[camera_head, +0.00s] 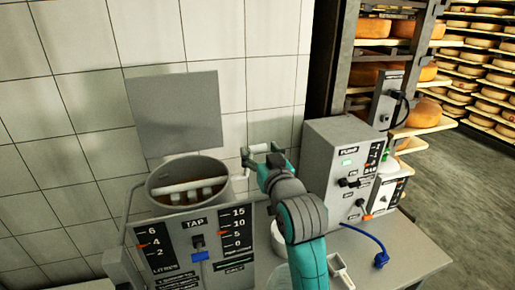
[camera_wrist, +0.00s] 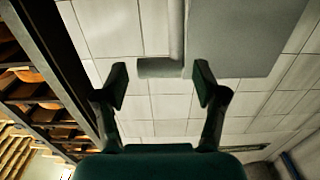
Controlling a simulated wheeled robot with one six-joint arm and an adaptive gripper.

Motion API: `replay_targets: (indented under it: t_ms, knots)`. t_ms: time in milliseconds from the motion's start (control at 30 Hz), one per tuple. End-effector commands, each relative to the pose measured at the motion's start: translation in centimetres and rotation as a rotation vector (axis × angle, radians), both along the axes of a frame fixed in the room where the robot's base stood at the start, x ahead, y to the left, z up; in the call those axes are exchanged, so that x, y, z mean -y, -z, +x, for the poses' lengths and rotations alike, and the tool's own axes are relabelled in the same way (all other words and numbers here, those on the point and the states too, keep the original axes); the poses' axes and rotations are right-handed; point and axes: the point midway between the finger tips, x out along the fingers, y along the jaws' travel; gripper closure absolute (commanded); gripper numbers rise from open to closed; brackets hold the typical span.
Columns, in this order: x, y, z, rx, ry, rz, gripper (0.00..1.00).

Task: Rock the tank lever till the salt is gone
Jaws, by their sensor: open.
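The grey round tank (camera_head: 153,190) stands at centre left in the head view, with a pale bar and brownish contents inside. Its front has a TAP label, a blue-tipped tap handle (camera_head: 200,256) and two scales with orange pointers; the right one reads near 5. A pale lever with a crossbar (camera_head: 262,147) rises at the tank's right. In the wrist view the lever's grey crossbar (camera_wrist: 158,68) lies between and beyond my fingertips. My gripper (camera_wrist: 162,83) is open, with no visible contact on the bar. In the head view my gripper (camera_head: 268,162) is at the crossbar, partly hiding it.
A grey panelled machine (camera_head: 322,165) with switches stands right of my arm. A blue-handled item (camera_head: 378,250) and a small white scoop-like item (camera_head: 340,272) lie on the bench. A grey plate (camera_head: 173,110) is on the tiled wall. Cheese shelves (camera_head: 425,62) stand behind at right.

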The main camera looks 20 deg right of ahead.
Motion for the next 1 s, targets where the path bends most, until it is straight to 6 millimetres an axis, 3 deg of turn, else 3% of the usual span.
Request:
replay_targets:
  t_ms: [200,533,833,1000]
  knots:
    - [0.0,0.0,1.9,0.000,0.000,0.000,0.29]
    - [0.0,0.0,2.2,0.000,0.000,0.000,0.29]
    - [0.1,0.0,2.2,0.000,0.001,0.000,1.00]
    - [0.1,0.0,2.3,-0.002,0.002,-0.001,1.00]
